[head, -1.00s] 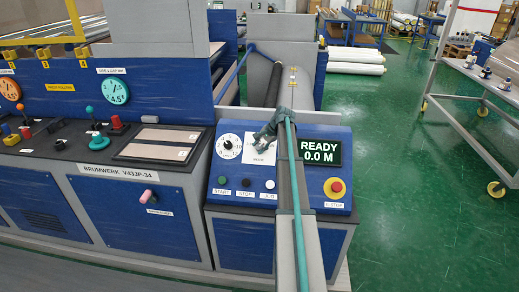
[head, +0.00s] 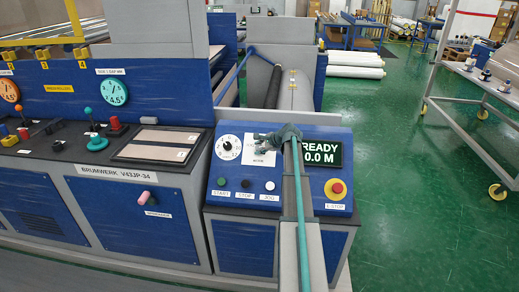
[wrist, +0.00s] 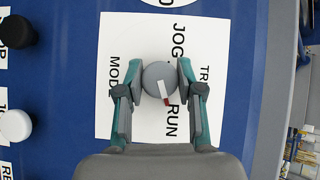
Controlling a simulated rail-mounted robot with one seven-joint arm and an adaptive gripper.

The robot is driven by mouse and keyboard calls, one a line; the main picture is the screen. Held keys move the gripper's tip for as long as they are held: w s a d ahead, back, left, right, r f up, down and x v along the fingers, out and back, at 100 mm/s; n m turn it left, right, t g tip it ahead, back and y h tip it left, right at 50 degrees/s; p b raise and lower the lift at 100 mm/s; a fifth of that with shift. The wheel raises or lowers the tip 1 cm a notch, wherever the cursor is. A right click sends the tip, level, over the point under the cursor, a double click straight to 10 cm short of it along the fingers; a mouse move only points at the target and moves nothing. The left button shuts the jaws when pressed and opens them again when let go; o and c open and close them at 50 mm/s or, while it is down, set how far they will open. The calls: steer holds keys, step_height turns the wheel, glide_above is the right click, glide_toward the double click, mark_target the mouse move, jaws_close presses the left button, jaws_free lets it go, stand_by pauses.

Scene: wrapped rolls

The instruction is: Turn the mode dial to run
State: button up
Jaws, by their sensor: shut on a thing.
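The mode dial (wrist: 158,75) is a round grey knob with a white pointer ending in red, on a white label plate (wrist: 120,50) in the wrist view. The pointer's red end is directed down and slightly right, toward the word RUN. JOG is printed above the knob, MODE to the left, and a partly covered word starting TR to the right. My gripper (wrist: 160,82) is closed around the knob, one finger on each side. In the head view my gripper (head: 266,142) is over the plate (head: 262,158) and hides the dial.
A white numbered dial (head: 229,147) is just left of my gripper. A READY 0.0 M display (head: 320,153) is right of it. START (head: 221,181), STOP (head: 246,183) and JOG (head: 270,185) buttons are below, and a red emergency stop (head: 337,187) is at lower right.

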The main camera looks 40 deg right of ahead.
stand_by(0.3)
steer(key=o, duration=1.2)
steer(key=shift+c, duration=0.2)
steer(key=v, duration=1.2)
